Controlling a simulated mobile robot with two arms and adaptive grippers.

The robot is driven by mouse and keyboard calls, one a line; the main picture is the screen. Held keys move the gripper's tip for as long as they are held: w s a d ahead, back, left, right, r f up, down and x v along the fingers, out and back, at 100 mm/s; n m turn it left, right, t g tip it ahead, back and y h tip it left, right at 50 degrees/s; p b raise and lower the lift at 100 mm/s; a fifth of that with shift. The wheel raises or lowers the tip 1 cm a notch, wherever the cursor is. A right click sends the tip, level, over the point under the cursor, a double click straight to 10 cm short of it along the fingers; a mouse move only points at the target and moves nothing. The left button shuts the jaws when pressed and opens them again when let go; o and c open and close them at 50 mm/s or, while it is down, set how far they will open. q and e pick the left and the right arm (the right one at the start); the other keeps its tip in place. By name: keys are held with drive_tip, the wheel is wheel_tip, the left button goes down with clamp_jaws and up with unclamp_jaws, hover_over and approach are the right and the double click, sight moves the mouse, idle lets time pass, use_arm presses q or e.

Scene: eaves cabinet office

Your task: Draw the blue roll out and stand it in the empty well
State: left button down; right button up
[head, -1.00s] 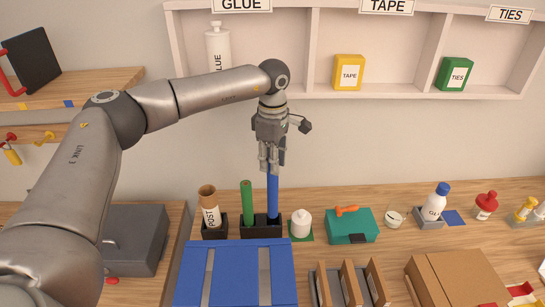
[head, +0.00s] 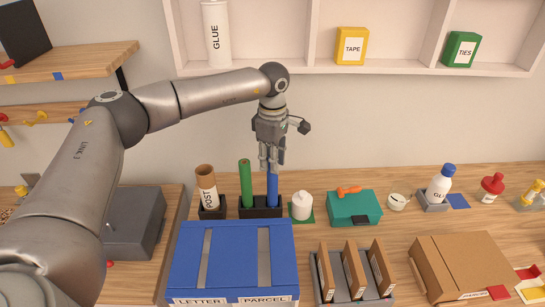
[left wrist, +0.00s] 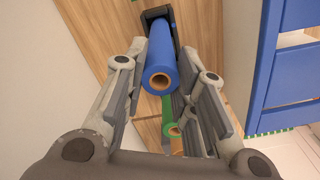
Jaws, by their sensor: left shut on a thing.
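The blue roll (head: 272,189) stands upright at the right end of a black holder (head: 260,211). Its lower end is hidden by the holder, so I cannot tell how deep it sits. My left gripper (head: 271,163) is above the holder, pointing down, shut on the upper part of the blue roll. In the left wrist view the open end of the blue roll (left wrist: 161,62) shows between the fingers. A green roll (head: 246,184) stands at the holder's left end. The space between the two rolls looks dark and empty. My right gripper is not in view.
A tube marked POST (head: 206,186) leans in its own black stand just left. A blue letter and parcel rack (head: 183,258) lies in front. Shelf (head: 400,68) above.

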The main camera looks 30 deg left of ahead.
use_arm(q)
drive_tip(key=shift+f, duration=0.1)
idle(0.3)
drive_tip(key=c, duration=1.1)
unclamp_jaws()
drive_tip(key=shift+o, duration=0.2)
drive_tip(key=o, duration=0.4)
drive_tip(key=shift+c, duration=0.2)
drive_tip(key=shift+r+p, duration=2.5)
drive_tip(key=shift+r, duration=1.55)
